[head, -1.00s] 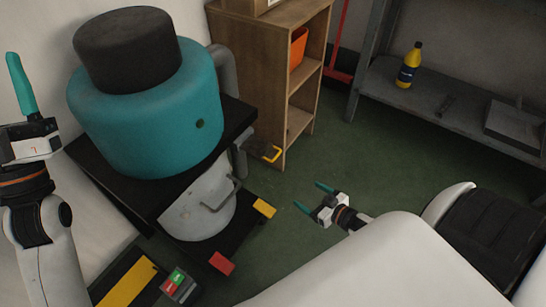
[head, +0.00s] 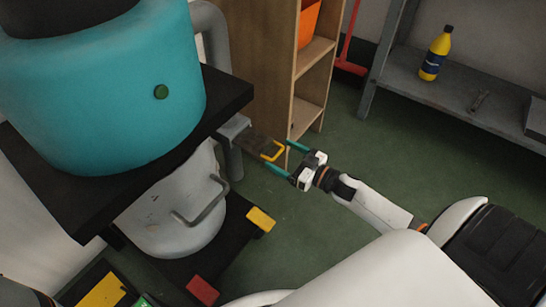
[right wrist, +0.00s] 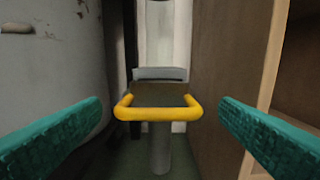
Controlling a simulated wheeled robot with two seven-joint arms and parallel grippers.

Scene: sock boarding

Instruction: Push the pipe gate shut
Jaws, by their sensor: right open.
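The pipe gate is a flat dark slide plate (head: 258,143) with a yellow U-shaped handle (head: 273,151), sticking out from a grey pipe beside the teal machine. In the right wrist view the yellow handle (right wrist: 158,113) is centred, with the brown plate (right wrist: 158,95) and grey housing (right wrist: 160,74) behind it. A length of plate shows outside the housing. My right gripper (head: 279,157) is open, its teal fingers on either side of the handle. In the right wrist view the handle lies between the fingers with gaps on both sides. My left gripper is out of view.
The teal machine (head: 110,90) with its black deck stands left of the gate. A wooden shelf (head: 258,70) stands close behind and right. A grey bench (head: 470,100) holds a yellow bottle (head: 436,55). Green floor (head: 350,150) is open to the right.

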